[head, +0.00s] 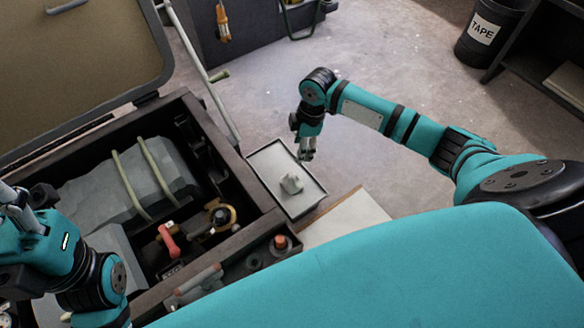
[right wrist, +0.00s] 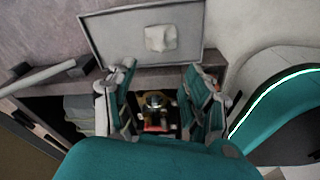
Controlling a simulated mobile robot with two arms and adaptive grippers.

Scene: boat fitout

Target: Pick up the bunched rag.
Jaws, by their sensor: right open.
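The bunched rag (head: 291,183) is a small white crumpled lump lying in a shallow grey tray (head: 262,152). In the right wrist view the rag (right wrist: 160,38) shows whole in the tray (right wrist: 97,36), ahead of my fingertips. My right gripper (head: 306,154) hangs above the tray's far right side, close to the rag but apart from it. In the right wrist view its jaws (right wrist: 160,80) are spread with nothing between them. My left gripper (head: 18,208) is at the left edge, partly cut off, and its jaw state is unclear.
An open dark locker (head: 235,243) left of the tray holds grey bundles, a red-handled part (head: 167,240) and a brass fitting (head: 218,216). A bin marked TAPE (head: 488,30) is far right. Floor behind the tray is clear.

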